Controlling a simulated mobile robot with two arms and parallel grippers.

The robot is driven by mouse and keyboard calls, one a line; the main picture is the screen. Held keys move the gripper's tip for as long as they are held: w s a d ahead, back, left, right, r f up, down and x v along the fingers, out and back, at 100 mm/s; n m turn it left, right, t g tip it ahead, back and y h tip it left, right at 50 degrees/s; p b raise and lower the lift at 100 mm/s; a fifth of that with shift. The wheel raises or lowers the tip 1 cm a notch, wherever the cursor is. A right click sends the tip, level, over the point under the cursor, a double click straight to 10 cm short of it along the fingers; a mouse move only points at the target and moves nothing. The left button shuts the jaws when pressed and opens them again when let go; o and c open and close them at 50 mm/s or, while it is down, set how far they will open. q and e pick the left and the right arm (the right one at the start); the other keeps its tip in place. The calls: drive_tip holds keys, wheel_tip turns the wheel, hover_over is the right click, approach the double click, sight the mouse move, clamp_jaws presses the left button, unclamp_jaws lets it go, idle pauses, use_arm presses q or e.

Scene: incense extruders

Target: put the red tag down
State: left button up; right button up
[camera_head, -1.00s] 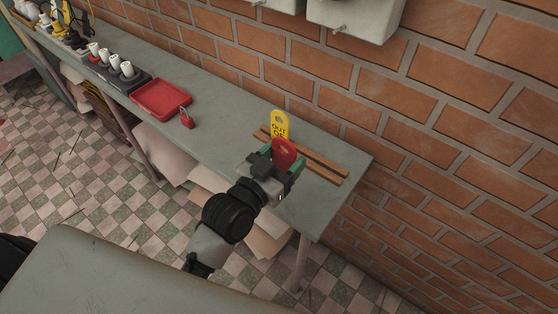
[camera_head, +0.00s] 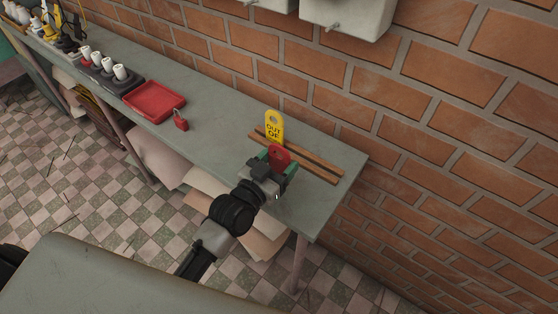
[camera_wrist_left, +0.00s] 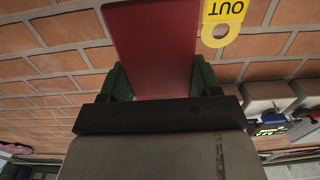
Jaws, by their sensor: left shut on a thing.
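The red tag (camera_head: 280,158) is held between the green fingers of my left gripper (camera_head: 277,161), which is shut on it. In the head view the gripper is over the grey bench at the wooden slotted rack (camera_head: 315,165). The gripper hides part of the rack and the tag's lower edge, so I cannot tell whether the tag touches the rack. My right gripper is not in view.
A yellow tag (camera_head: 273,126) reading "OUT OF" stands upright in the rack, just behind the red tag. A red padlock (camera_head: 180,120) and a red tray (camera_head: 154,102) are farther left on the bench (camera_head: 225,118). The brick wall (camera_head: 400,125) runs behind the bench.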

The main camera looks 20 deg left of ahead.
use_arm(q)
drive_tip(key=shift+f, duration=0.55)
drive_tip(key=o, duration=0.9)
drive_tip(key=shift+r, duration=0.8)
drive_tip(key=v, duration=1.2)
drive_tip(key=shift+b, duration=0.35)
